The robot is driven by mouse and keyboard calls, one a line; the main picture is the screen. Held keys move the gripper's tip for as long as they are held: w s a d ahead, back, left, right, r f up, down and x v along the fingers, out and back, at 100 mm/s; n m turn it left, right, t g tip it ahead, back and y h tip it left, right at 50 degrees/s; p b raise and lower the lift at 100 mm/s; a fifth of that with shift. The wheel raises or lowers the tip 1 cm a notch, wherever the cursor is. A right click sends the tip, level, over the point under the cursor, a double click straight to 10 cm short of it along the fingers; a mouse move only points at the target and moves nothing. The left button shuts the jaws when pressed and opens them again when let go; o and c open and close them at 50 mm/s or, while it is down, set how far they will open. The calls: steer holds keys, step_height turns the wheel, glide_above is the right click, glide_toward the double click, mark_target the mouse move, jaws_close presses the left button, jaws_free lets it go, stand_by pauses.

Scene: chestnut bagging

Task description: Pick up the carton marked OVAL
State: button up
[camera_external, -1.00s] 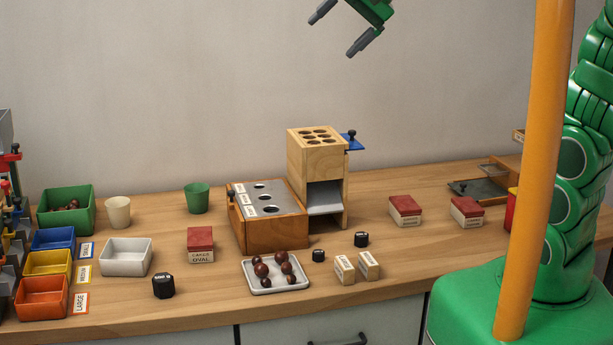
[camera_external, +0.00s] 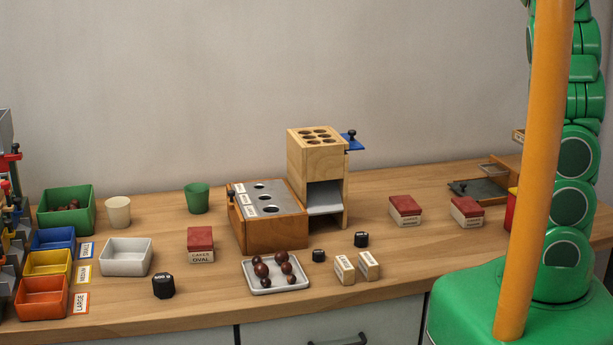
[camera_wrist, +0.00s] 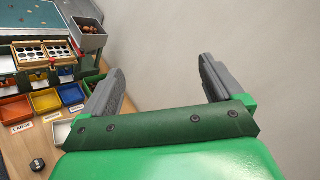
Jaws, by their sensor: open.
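A red-topped carton (camera_external: 200,245) with a pale front label reading OVAL stands on the wooden bench in the external view, left of the wooden box with round holes. Two other red-topped cartons stand at the right, one at the left of the pair (camera_external: 405,211) and one at the right (camera_external: 466,213); their labels are too small to read. My gripper (camera_wrist: 159,82) shows in the wrist view, with its two grey fingers wide apart and nothing between them. It is out of the external view. The OVAL carton is not visible in the wrist view.
Two small pale cartons (camera_external: 356,267) stand near the white tray of chestnuts (camera_external: 250,288). A white bin (camera_external: 126,257) and black weight (camera_external: 163,286) are left of the OVAL carton. A green cup (camera_external: 197,198) is behind it. The tall wooden tower (camera_external: 313,160) rises at centre.

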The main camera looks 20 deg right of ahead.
steer(key=w+a+f+m+t+h, duration=0.2)
steer(key=a+f+m+h, duration=0.15)
steer(key=m, duration=0.25)
steer(key=m+h, duration=0.9)
steer(key=m, duration=0.3)
glide_above(200, 245)
step_height(200, 245, down, 19)
steer(key=shift+g, duration=0.4)
step_height(200, 245, down, 38)
steer(key=shift+w+r, duration=0.1)
steer(key=shift+x, duration=2.55)
steer(key=shift+d, duration=0.1)
steer(key=c, duration=1.1)
